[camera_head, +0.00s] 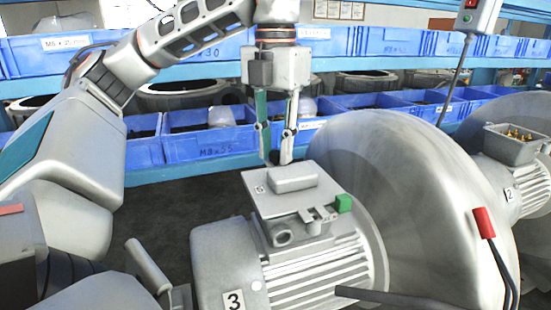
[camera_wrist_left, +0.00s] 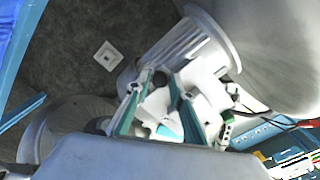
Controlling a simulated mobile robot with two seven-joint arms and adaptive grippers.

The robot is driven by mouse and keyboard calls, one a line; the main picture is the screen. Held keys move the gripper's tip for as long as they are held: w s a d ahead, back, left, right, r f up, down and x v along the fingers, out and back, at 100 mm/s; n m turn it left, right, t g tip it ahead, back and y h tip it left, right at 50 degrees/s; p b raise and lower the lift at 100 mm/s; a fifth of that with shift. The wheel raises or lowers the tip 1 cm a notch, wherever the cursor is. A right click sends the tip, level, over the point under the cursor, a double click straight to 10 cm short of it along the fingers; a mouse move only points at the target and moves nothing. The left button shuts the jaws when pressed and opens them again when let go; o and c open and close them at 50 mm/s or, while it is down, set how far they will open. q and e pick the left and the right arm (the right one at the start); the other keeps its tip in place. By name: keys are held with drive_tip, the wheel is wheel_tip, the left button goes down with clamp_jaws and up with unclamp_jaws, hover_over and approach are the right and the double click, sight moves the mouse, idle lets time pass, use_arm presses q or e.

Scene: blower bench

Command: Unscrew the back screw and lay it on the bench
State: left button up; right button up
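The motor labelled 3 (camera_head: 335,275) stands in the middle foreground of the head view, with a grey terminal box on top. Its flat lid (camera_head: 310,199) carries a raised block. My left gripper (camera_head: 279,160) points down at the lid's back edge, its tips close above or beside that edge. Its fingers lean toward each other, with a narrow gap between the tips. In the left wrist view, the gripper (camera_wrist_left: 163,73) is over the pale terminal box. I cannot make out the back screw or anything held between the fingers. My right gripper is out of view.
A large grey blower housing (camera_head: 405,180) stands right of the motor. Another motor labelled 2 (camera_head: 522,180) is farther right. Blue bins (camera_head: 210,145) line the shelf behind. A cable with a red end (camera_head: 484,222) rises at right. Dark surface left of the motor is clear.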

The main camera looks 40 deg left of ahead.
use_arm(q)
drive_tip(key=m, duration=0.5)
drive_tip(key=shift+m, duration=0.3)
drive_tip(key=m, duration=1.2)
drive_tip(key=shift+m, duration=0.3)
drive_tip(key=m, duration=0.7)
